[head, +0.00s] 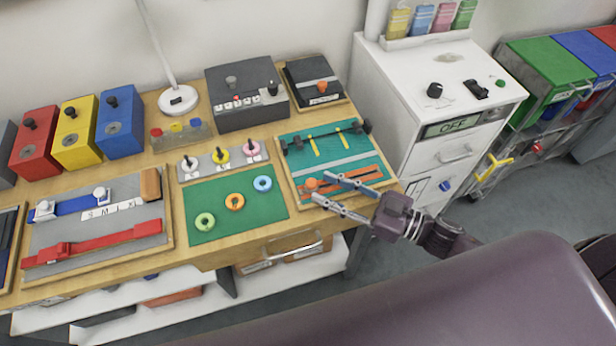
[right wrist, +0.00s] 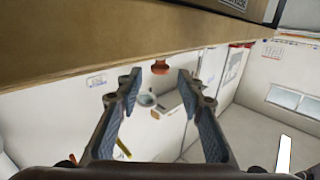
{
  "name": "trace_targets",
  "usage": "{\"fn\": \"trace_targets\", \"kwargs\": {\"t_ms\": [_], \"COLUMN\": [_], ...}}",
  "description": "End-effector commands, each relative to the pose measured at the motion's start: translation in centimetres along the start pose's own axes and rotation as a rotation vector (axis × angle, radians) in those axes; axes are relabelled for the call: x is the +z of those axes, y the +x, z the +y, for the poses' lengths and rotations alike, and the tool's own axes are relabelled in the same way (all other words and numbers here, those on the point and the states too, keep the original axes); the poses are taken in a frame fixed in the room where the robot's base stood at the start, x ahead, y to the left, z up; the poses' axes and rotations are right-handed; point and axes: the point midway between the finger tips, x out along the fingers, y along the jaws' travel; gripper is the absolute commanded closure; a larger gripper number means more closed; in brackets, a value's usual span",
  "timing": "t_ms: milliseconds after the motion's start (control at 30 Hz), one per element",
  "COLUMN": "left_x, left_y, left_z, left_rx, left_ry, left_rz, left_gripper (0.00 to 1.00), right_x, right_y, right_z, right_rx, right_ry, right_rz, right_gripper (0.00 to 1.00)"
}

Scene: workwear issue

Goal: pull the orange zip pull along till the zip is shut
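The orange zip pull (head: 312,184) is a small knob at the left end of an orange strip, the zip (head: 350,178), on the teal panel's lower part. My right gripper (head: 326,190) is open, its two fingers pointing left, with the tips close beside the pull. In the right wrist view an orange knob, seemingly the pull (right wrist: 160,67), shows beyond the gap between the open fingertips (right wrist: 159,76), and I see no contact. My left gripper is not in view.
The zip sits on a wooden-framed board (head: 288,187) with a black bar and yellow straps above. A green mat (head: 220,222) with coloured rings lies left of it. A white cabinet (head: 400,85) stands close to the right. The bench's front edge is below.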

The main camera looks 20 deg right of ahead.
Motion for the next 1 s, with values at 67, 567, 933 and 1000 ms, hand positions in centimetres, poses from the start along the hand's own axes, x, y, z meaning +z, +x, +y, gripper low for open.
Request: {"fn": "trace_targets", "kwargs": {"t_ms": [67, 567, 933, 1000], "left_x": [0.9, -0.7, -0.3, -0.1], "left_y": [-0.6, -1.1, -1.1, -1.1], "left_z": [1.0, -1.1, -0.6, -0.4], "left_rx": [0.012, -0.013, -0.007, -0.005], "left_ry": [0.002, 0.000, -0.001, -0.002], "left_rz": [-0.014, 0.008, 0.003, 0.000], "left_gripper": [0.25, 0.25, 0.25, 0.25], "right_x": [-0.3, 0.1, 0.0, 0.0], "right_y": [1.4, 4.5, 4.4, 4.4], "right_z": [0.0, 0.0, 0.0, 0.0], "right_rx": [0.000, 0.000, 0.000, 0.000], "right_ry": [0.000, 0.001, 0.001, 0.001], "right_rz": [0.003, -0.001, -0.001, -0.001], "right_gripper": [0.65, 0.65, 0.97, 1.00]}}
